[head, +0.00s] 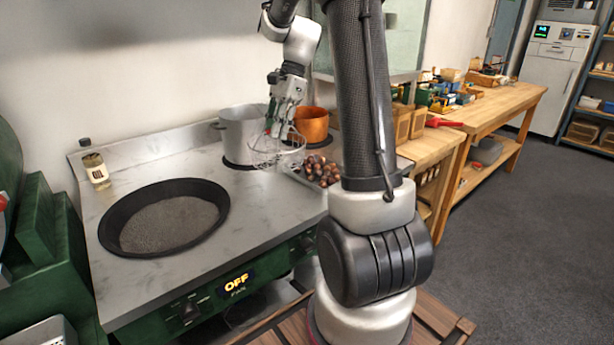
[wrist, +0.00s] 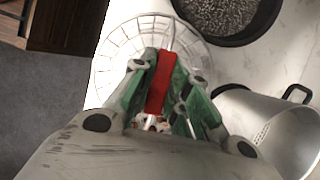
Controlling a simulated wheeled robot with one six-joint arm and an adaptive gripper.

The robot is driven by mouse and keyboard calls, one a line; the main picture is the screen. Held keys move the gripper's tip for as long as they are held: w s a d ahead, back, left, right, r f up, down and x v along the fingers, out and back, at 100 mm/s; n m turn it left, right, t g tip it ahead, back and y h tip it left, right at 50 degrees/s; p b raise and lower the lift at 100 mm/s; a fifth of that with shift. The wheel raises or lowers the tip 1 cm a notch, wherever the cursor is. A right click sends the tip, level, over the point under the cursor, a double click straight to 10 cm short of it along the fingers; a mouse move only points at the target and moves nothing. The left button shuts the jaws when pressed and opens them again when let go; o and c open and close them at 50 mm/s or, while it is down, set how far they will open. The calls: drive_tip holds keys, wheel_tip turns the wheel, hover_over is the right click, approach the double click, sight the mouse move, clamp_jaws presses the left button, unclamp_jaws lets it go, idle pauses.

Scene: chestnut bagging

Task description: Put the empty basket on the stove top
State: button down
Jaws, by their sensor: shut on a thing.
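A round wire basket (head: 277,151) hangs from my gripper (head: 284,118) over the right part of the stove top. It also shows in the wrist view (wrist: 112,62), where its wire bottom looks empty. My gripper is shut on the basket's red handle (wrist: 158,84). The grey marbled stove top (head: 262,208) lies below. I cannot tell from these views whether the basket touches anything beneath it.
A large black pan (head: 113,228) with dark grains sits on the left. A steel pot (head: 243,133) and a copper pot (head: 312,124) stand behind. Chestnuts (head: 322,171) lie close right of the basket. A small jar (head: 96,171) stands back left. The front middle of the top is clear.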

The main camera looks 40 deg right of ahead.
sight(274, 151)
drive_tip(key=shift+m, duration=0.3)
drive_tip(key=f, duration=0.6)
drive_tip(key=shift+w+a+f, duration=0.35)
drive_tip(key=shift+a, duration=0.05)
drive_tip(key=shift+f, duration=2.25)
drive_tip(key=shift+f, duration=0.15)
drive_tip(key=c, duration=1.4)
unclamp_jaws()
